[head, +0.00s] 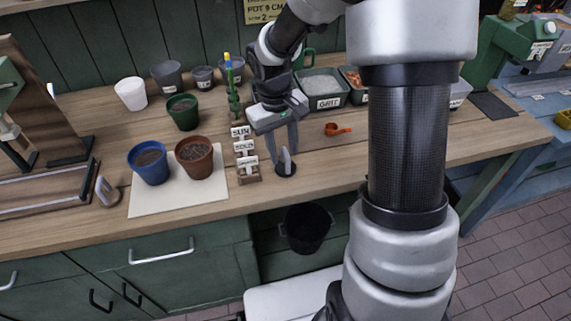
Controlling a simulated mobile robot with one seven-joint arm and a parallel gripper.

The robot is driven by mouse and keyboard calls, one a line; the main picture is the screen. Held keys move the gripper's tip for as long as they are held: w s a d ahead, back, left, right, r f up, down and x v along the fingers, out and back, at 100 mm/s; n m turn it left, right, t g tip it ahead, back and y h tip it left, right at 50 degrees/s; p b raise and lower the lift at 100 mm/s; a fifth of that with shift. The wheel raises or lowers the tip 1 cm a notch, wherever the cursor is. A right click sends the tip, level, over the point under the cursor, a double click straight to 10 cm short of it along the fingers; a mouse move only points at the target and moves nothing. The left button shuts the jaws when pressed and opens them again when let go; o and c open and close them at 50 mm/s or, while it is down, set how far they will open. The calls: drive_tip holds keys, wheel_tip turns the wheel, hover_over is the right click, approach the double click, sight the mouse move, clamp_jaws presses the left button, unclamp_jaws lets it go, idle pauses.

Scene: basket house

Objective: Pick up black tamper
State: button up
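What looks like the black tamper (286,170) stands on the wooden bench near its front edge, to the right of the small label stand. It has a round black base and a paler grey upright piece. My gripper (281,150) points down just above and behind it. Its two grey fingers are spread apart, with a gap between them and nothing clearly held. The fingertips are close to the tamper's upright piece, and I cannot tell whether they touch it.
The label stand (246,158) is close on the left. Soil-filled blue (148,163) and terracotta (194,158) pots stand on a pale mat (170,205). A grit tray (322,88) and an orange scoop (338,129) lie behind right. A black bucket (307,228) is below the bench edge.

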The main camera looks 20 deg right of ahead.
clamp_jaws()
wheel_tip(320, 180, up, 10)
drive_tip(key=shift+r+p, duration=0.1)
drive_tip(key=shift+p, duration=0.85)
